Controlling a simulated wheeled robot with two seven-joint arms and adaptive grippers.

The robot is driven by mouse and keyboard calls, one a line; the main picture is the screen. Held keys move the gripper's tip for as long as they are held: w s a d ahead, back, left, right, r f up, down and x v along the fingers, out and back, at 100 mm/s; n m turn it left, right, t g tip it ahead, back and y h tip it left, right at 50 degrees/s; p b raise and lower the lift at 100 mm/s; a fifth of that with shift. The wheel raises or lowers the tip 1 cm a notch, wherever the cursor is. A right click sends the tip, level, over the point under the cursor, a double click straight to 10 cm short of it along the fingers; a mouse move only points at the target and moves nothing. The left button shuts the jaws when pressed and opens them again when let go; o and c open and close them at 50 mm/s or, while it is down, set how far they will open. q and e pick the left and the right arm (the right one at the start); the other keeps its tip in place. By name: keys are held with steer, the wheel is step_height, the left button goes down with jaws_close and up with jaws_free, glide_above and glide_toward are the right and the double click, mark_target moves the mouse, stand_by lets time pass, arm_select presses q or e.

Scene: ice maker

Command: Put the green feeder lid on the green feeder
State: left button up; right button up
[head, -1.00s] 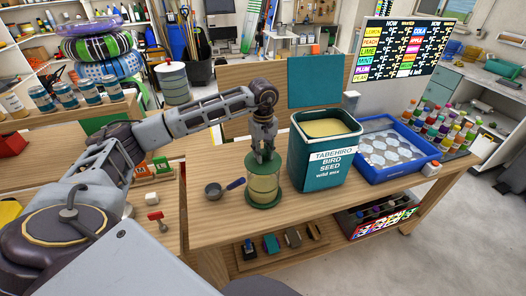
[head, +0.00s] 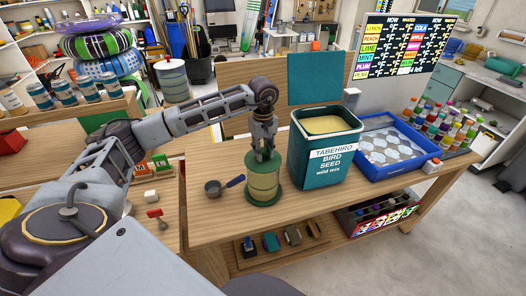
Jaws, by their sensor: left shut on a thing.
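The green feeder (head: 264,184) stands upright on the wooden workbench, with a clear body showing pale seed and a green base. The green feeder lid (head: 252,158) sits at the top of the feeder, level with its rim as far as I can see. My left gripper (head: 263,155) points straight down over the feeder's top, with its fingers shut on the lid. The fingertips partly hide the lid's middle, and I cannot tell whether it is fully seated. My right gripper is not in view.
A teal bird seed bin (head: 325,150) stands close right of the feeder. A small scoop (head: 214,188) lies to the left. A blue tray (head: 397,150) and several coloured bottles (head: 440,125) are farther right. The bench front is clear.

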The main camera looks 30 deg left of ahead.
arm_select(q)
steer(key=shift+f+b, duration=0.55)
steer(key=shift+f, duration=0.15)
stand_by(1.0)
steer(key=o, duration=1.1)
steer(key=shift+r, duration=0.1)
step_height(320, 180, up, 12)
stand_by(1.1)
